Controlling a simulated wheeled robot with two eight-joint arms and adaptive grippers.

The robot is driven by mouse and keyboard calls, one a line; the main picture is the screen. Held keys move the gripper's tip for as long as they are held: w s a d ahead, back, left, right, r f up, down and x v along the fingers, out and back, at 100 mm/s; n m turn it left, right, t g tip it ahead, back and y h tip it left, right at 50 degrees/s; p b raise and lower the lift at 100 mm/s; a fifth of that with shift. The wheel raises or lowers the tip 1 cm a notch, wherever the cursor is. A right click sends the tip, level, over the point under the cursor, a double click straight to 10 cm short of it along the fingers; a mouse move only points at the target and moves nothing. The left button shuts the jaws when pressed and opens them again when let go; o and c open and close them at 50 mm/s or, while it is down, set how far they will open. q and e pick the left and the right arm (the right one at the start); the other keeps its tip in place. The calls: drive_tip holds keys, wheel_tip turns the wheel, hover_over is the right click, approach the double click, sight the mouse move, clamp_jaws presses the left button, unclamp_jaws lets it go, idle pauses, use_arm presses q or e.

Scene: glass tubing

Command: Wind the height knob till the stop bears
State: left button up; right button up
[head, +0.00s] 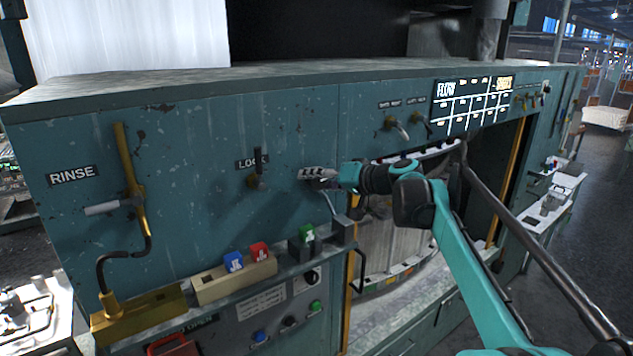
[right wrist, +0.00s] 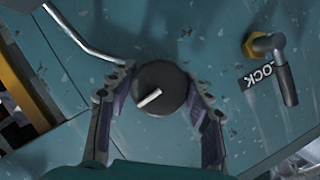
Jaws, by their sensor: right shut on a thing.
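In the right wrist view a dark round knob (right wrist: 152,78) with a pale pointer mark sits on the teal panel. My right gripper (right wrist: 163,92) has one finger on each side of it and is shut on it. The pointer mark lies aslant, its upper end to the right. In the head view the same gripper (head: 312,174) is against the panel, right of the lock lever, and hides the knob. I cannot make out the stop. My left gripper is not in view.
The lock lever (head: 258,170) also shows in the wrist view (right wrist: 286,78). A bent metal rod (right wrist: 82,38) runs close to the knob. Below my gripper is a ledge (head: 300,262) with coloured blocks. A brass rinse pipe (head: 131,165) stands at the left.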

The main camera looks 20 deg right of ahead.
drive_tip(key=shift+r, duration=0.1)
drive_tip(key=o, duration=1.1)
drive_tip(key=shift+o, duration=0.2)
drive_tip(key=v, duration=1.2)
